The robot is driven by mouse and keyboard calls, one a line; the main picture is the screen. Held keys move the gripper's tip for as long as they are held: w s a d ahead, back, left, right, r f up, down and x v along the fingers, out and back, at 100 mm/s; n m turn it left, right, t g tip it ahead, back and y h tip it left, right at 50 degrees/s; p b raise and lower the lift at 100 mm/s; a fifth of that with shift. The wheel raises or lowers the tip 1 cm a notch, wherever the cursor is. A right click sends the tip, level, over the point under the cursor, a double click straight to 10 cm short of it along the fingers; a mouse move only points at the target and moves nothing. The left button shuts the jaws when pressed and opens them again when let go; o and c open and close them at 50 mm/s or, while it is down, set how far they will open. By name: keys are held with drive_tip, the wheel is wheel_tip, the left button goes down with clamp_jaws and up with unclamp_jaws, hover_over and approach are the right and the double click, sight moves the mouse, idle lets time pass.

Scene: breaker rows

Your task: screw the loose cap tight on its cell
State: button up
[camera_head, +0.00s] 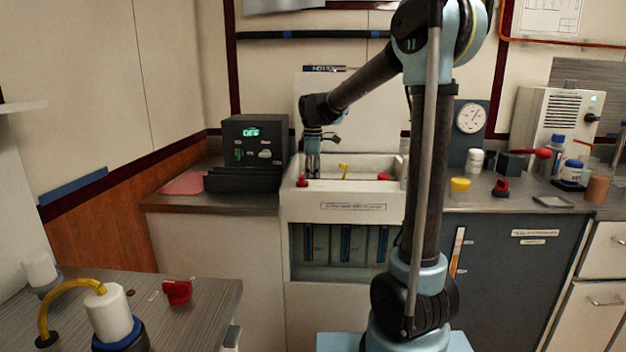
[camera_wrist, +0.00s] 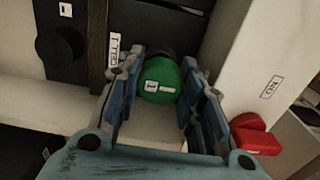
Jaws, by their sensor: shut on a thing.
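A round green cap (camera_wrist: 160,78) with a small white label sits between the blue-padded fingers of my gripper (camera_wrist: 162,92) in the wrist view, with a finger on each side. In the head view my gripper (camera_head: 313,168) points down into the left part of the white bench unit (camera_head: 345,210), and the green cap is hidden there. I cannot see the cap's thread or its seat, or tell whether it is level. Blue upright cells (camera_head: 346,243) show through the window in the unit's front.
A red cap (camera_head: 302,182) is close by my gripper, and a red part (camera_wrist: 255,135) shows at right in the wrist view. A yellow part (camera_head: 344,170) and another red cap (camera_head: 384,177) are farther right. A black box reading OFF (camera_head: 252,140) stands left.

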drive_tip(key=shift+f, duration=0.55)
drive_tip(key=o, duration=1)
drive_tip(key=shift+c, duration=0.2)
wheel_tip(320, 180, up, 12)
drive_tip(key=shift+w, duration=0.15)
drive_tip(key=shift+c, duration=0.2)
